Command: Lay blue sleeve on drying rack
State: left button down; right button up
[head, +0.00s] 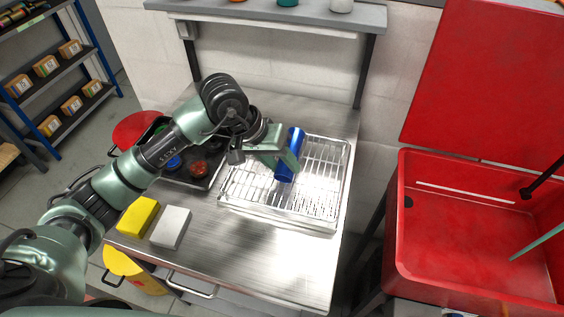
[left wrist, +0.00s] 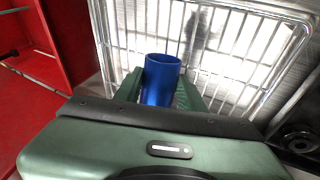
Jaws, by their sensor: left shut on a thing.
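The blue sleeve (head: 290,153) is a shiny blue tube. My left gripper (head: 287,160) is shut on it and holds it somewhat tilted over the drying rack (head: 335,205), a wire rack in a metal tray on the steel bench. In the left wrist view the sleeve (left wrist: 161,80) sits between the two green fingers of the gripper (left wrist: 160,92), with its open end showing and the wire rack (left wrist: 235,50) beyond. Whether the sleeve touches the wires cannot be told. My right gripper is not in view.
A dark tray (head: 205,175) with red and blue round parts lies left of the rack. A yellow block (head: 138,216) and a white block (head: 171,227) lie at the bench's front left. A red open-lidded basin (head: 470,240) stands to the right. A shelf (head: 270,14) spans the back.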

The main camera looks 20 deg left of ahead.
pick_arm(q)
jog(key=shift+f, duration=0.2)
jog(key=c, duration=0.8)
grip_release()
jog(key=shift+r, duration=0.1)
jog(key=shift+c, duration=0.2)
jog(key=shift+r, duration=0.3)
jog(key=b+v, duration=0.2)
jog(key=v, duration=0.9)
jog(key=shift+s+a+r, duration=0.15)
jog(key=shift+a+r, duration=0.05)
jog(key=shift+r, duration=0.1)
